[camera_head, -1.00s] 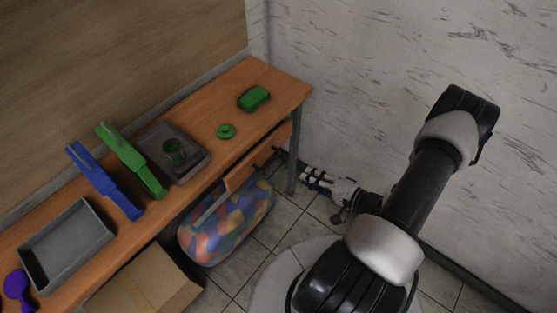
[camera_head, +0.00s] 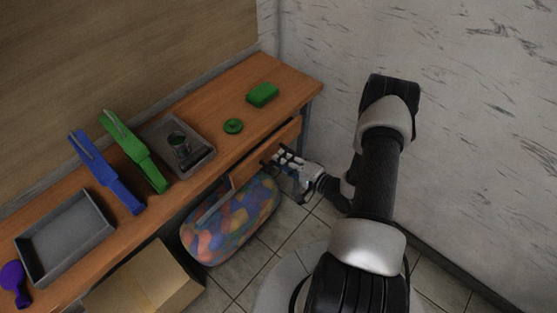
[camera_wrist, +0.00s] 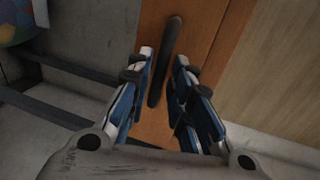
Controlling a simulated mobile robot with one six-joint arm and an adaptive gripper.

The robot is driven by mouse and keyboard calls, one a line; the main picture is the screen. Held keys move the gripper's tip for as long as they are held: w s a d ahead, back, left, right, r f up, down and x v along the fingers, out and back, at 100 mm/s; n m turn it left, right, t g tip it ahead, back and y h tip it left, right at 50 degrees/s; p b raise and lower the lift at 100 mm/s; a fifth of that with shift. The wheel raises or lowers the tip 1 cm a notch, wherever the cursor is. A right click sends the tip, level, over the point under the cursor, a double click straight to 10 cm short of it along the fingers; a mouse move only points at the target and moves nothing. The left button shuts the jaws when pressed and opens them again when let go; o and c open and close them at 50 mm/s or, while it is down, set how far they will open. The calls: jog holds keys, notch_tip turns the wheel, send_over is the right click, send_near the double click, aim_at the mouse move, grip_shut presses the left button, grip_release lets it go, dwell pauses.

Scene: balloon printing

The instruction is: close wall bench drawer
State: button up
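The wooden bench (camera_head: 205,165) runs along the wall, and its drawer (camera_head: 247,167) is under the right part of the top. The drawer front stands out a little from the bench, with a pale strip at its left end. In the wrist view the orange-brown drawer front (camera_wrist: 202,35) carries a dark bar handle (camera_wrist: 164,75). My gripper (camera_head: 277,157) is at the drawer front. In the wrist view my gripper (camera_wrist: 164,56) is open, its fingers on either side of the handle. I cannot tell whether they touch it.
On the bench lie a green block (camera_head: 262,95), a green ring (camera_head: 233,126), a grey tray (camera_head: 205,160), green and blue tools, and another tray (camera_head: 25,262). Below are a colourful bag (camera_head: 235,220) and a cardboard box (camera_head: 150,285). A wall is at right.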

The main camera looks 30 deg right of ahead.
jog(key=shift+x, duration=1.2)
jog(key=shift+c, duration=0.4)
grip_shut()
